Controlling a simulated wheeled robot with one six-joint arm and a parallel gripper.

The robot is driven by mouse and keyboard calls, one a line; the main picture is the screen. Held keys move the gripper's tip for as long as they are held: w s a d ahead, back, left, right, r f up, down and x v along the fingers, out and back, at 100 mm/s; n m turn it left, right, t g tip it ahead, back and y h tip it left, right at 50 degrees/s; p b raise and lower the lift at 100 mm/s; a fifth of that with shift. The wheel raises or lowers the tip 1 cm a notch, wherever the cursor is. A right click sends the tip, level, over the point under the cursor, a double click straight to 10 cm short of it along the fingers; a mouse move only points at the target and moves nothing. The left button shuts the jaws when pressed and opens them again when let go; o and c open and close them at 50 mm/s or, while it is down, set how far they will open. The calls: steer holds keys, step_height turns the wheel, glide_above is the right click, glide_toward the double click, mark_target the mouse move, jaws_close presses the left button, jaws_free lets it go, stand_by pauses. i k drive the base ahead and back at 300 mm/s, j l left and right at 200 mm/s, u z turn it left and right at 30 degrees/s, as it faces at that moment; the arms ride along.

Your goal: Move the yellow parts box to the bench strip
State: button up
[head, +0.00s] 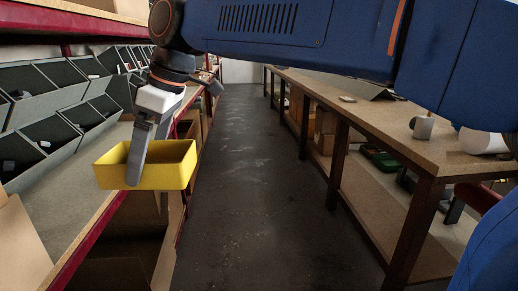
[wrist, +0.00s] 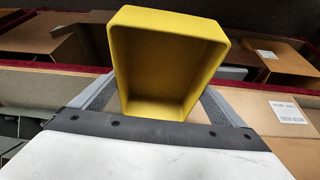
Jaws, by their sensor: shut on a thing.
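The yellow parts box (head: 172,172) is an open-topped bin. It shows at the left in the head view, at the front edge of the left shelf. My gripper (head: 133,180) reaches down over it and is shut on it. In the wrist view the box (wrist: 165,65) is between the two grey fingers of my gripper (wrist: 160,95), its inside facing the camera and looking empty. I cannot tell whether the box touches the shelf beneath. The wooden-topped bench (head: 375,125) runs along the right side of the aisle; no separate strip on it can be made out.
Dark bins (head: 45,100) stand in rows on the left rack. A red-edged shelf (head: 95,225) runs below them. The aisle floor (head: 250,190) is clear.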

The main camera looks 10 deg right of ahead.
mark_target(377, 115)
steer(key=i, duration=2.85)
steer(key=i+z, duration=0.1)
steer(key=z, duration=0.35)
steer(key=i+z, duration=0.1)
steer(key=z, duration=0.4)
steer(key=j+z, duration=0.1)
steer(key=z, duration=1.85)
